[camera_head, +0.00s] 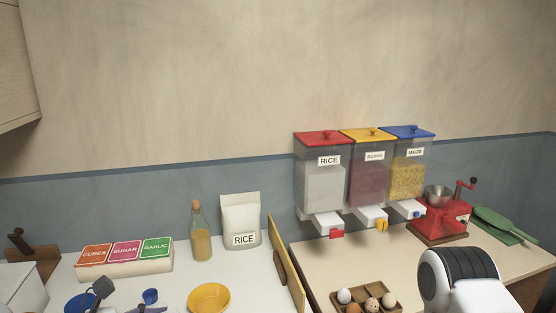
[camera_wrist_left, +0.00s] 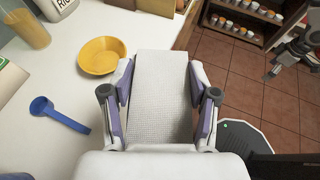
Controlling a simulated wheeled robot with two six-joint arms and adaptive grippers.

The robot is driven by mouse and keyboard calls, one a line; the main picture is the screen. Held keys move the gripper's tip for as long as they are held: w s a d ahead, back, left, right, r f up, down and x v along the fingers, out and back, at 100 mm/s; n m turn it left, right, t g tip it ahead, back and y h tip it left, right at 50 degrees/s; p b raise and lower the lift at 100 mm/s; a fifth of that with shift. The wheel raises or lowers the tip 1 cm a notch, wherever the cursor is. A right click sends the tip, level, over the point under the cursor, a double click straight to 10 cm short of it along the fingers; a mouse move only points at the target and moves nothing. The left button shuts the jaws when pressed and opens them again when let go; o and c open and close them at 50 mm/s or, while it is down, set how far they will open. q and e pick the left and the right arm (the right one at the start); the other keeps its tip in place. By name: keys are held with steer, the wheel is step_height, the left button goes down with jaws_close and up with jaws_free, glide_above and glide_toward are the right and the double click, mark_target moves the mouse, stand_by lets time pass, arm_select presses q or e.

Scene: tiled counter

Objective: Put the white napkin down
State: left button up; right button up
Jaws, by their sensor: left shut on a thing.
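The white napkin (camera_wrist_left: 160,95) is a pale, finely textured folded cloth. My left gripper (camera_wrist_left: 160,84), with purple-padded fingers on both sides of it, is shut on the napkin in the left wrist view. The napkin is seen against the counter's front edge, with the tiled floor to its right. Any gap between it and the counter is hard to judge. In the head view the napkin does not show. A dark grey jointed part (camera_wrist_left: 291,48) at the upper right of the wrist view looks like my right gripper; its jaws are unclear.
A yellow bowl (camera_head: 208,298) and a blue scoop (camera_wrist_left: 58,114) lie on the white counter (camera_wrist_left: 85,20). Behind stand a bottle (camera_head: 200,238), a rice bag (camera_head: 240,215) and a labelled box (camera_head: 125,261). An egg tray (camera_head: 388,310) and dispensers (camera_head: 368,180) are farther right.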

arm_select(q)
step_height(320, 180, down, 12)
steer(key=d, duration=0.1)
steer(key=shift+s+d+f, duration=0.25)
steer(key=shift+s+d, duration=0.1)
steer(key=shift+d, duration=0.05)
steer(key=shift+g, duration=0.3)
